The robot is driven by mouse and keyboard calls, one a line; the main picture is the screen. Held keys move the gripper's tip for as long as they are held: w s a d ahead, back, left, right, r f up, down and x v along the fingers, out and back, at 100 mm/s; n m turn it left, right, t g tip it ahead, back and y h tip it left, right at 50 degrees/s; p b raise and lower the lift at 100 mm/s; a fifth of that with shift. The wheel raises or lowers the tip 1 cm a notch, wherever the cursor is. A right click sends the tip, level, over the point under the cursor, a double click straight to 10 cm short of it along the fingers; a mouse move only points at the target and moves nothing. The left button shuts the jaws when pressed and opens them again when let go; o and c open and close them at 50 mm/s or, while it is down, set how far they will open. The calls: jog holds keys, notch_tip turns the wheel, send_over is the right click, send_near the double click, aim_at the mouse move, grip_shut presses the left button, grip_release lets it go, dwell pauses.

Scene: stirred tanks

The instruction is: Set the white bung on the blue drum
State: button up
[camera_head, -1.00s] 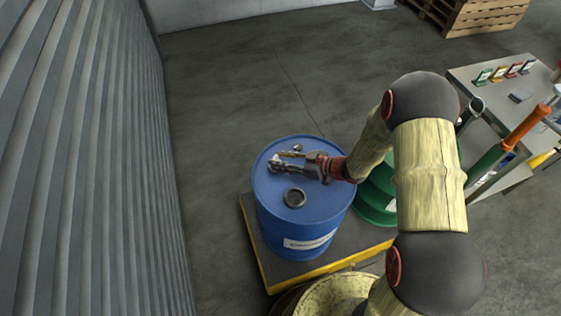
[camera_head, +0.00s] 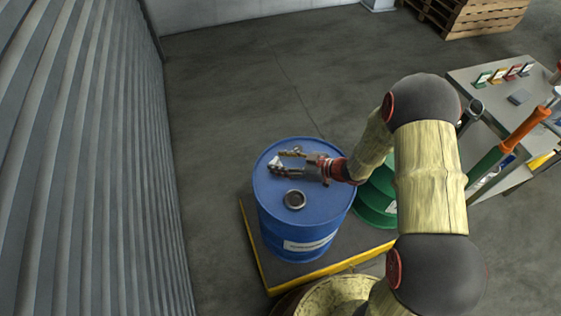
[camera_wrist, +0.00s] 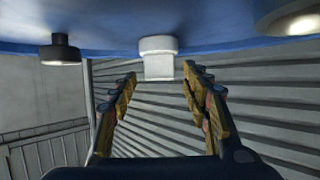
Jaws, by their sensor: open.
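The blue drum (camera_head: 290,225) stands upright, and its top shows as a blue band along the upper edge of the wrist view (camera_wrist: 215,48). The white bung (camera_wrist: 158,58) is at the drum top, shown upside down in the wrist view; it looks seated, straight and not tilted. In the head view it is a small pale spot (camera_head: 275,161). My gripper (camera_head: 278,161) is low over the drum top, reaching in from the right. Its fingers (camera_wrist: 158,80) are spread wide, one on each side of the bung's line, with clear gaps to it.
A dark ring-shaped fitting (camera_head: 295,199) is on the drum top near my gripper. A dark round fitting (camera_wrist: 60,50) also shows in the wrist view. A green drum (camera_head: 374,200) stands to the right on the yellow-edged pallet (camera_head: 262,262). A ribbed wall (camera_head: 85,150) rises at left.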

jog(key=p+v, duration=0.4)
jog(key=v, duration=0.8)
jog(key=w+d+r+m+t+h, duration=0.2)
jog(key=w+d+r+t+h, duration=0.1)
jog(key=w+d+r+h, duration=0.55)
jog(key=s+d+r+m+t+h, duration=0.1)
jog(key=s+d+r+m+h, duration=0.15)
jog(key=r, duration=0.55)
jog(key=s+d+r+m+h, duration=0.1)
jog(key=d+r+m+h, duration=0.1)
jog(key=d+r, duration=0.35)
jog(key=s+a+r+m+g+h, duration=0.1)
jog(key=s+r+m, duration=0.1)
jog(key=s+r, duration=0.3)
jog(key=s+a+r+m+g, duration=0.1)
jog(key=s+a+r+m, duration=0.1)
jog(key=s, duration=0.5)
jog(key=s+a+m+g+y, duration=0.1)
jog(key=s+a, duration=0.3)
jog(key=s, duration=0.3)
jog(key=s+a+g+y, duration=0.1)
jog(key=s+a, duration=0.2)
jog(key=s, duration=0.5)
jog(key=shift+s+a+r+m+g, duration=0.2)
jog(key=shift+a+r+m+g, duration=0.15)
jog(key=shift+a+r+g, duration=0.05)
